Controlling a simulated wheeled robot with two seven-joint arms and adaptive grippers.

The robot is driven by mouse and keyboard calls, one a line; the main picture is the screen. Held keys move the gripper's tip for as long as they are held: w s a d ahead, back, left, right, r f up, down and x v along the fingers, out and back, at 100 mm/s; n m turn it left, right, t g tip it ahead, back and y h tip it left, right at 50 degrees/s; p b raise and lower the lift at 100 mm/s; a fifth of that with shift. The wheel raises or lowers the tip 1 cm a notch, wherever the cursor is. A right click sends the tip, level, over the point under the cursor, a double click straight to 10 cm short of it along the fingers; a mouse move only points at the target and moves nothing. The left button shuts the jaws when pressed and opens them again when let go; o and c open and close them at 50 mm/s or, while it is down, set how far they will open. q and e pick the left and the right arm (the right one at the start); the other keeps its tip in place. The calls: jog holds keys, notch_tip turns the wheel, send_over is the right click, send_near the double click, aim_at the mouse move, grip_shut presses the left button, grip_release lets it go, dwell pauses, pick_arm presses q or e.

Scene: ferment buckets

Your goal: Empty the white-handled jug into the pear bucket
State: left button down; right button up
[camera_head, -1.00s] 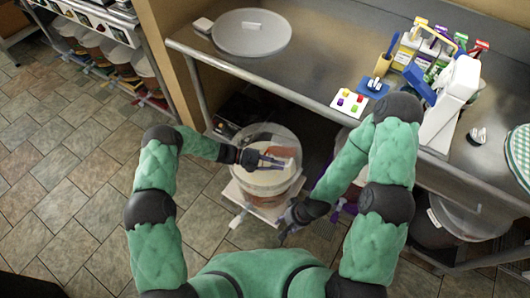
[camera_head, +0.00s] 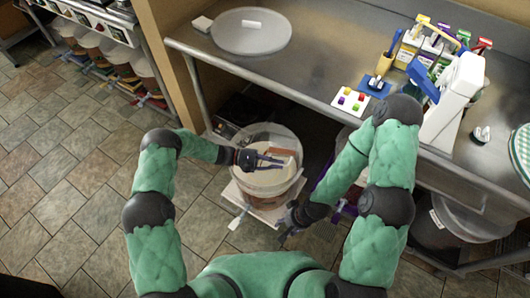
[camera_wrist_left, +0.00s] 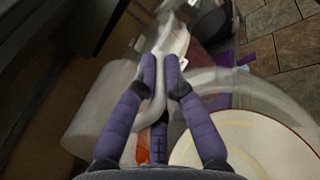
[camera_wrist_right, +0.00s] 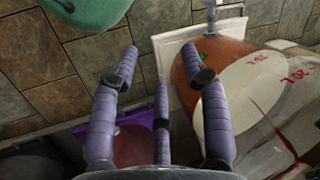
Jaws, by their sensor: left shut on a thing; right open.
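The bucket (camera_head: 272,190) is a clear tub with reddish-brown contents and a pale surface, on a white stand under the counter edge. The right wrist view shows its side with red volume marks (camera_wrist_right: 265,75); I cannot make out a pear mark. My left gripper (camera_head: 283,161) is over the bucket's mouth. In the left wrist view, its fingers (camera_wrist_left: 165,60) are shut on the jug's white handle (camera_wrist_left: 160,90). The jug's body is translucent and hard to make out; I cannot tell how much it holds. My right gripper (camera_head: 285,233) is open and empty beside the bucket; its fingers (camera_wrist_right: 160,60) straddle nothing.
The steel counter (camera_head: 330,50) behind holds a round lid (camera_head: 251,35), bottles (camera_head: 410,45) and a white dispenser-like device (camera_head: 455,100). Another clear bucket (camera_head: 465,222) stands under it at right. Several buckets (camera_head: 120,60) line a shelf at left. Tiled floor is free at left.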

pick_arm(q)
jog(key=shift+w+a+r+h+b, duration=0.1)
jog(key=shift+r+h+b, duration=0.2)
jog(key=shift+r+h, duration=0.15)
